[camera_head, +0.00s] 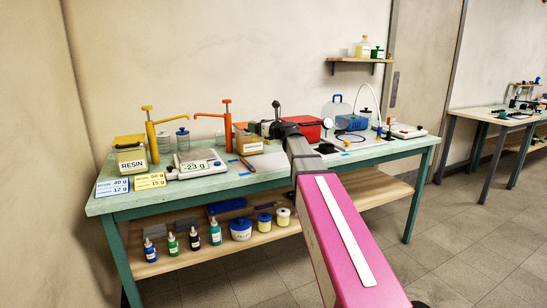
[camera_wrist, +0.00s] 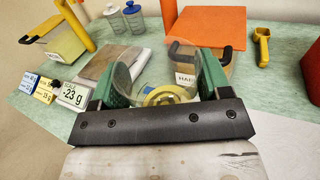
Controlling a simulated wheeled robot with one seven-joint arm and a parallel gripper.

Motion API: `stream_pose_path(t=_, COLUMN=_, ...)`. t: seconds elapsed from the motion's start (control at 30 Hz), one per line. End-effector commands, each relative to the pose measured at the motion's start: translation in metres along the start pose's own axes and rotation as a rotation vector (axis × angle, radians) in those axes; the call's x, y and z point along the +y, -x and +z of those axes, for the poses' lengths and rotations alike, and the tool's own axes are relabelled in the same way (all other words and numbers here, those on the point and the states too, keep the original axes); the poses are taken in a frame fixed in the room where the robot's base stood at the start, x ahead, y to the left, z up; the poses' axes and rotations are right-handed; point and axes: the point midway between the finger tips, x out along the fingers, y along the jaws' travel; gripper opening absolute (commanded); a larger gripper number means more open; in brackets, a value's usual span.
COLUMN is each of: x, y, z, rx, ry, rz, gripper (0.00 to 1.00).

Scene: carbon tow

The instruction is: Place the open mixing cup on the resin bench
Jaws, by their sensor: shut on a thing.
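In the wrist view my gripper (camera_wrist: 165,80) has its two green fingers closed on the clear mixing cup (camera_wrist: 164,96). Something yellowish shows low inside the cup. In the head view the resin bench (camera_head: 232,184) stands against the wall. My pink and grey arm reaches over it and hides the cup there.
The scale (camera_head: 196,163) reads -23 g and its plate looks empty. A red case (camera_head: 306,129) is farther right. A little bench shows bare along the front edge.

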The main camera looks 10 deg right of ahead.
Motion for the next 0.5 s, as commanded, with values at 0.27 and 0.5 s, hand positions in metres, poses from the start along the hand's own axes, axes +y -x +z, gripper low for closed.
stream_pose_path(t=0.27, x=-0.042, y=0.012, z=-0.026, rx=0.002, ry=-0.001, rz=-0.003, gripper=0.42)
stream_pose_path(t=0.5, x=-0.086, y=0.027, z=-0.054, rx=0.001, ry=-0.002, rz=-0.002, gripper=0.42)
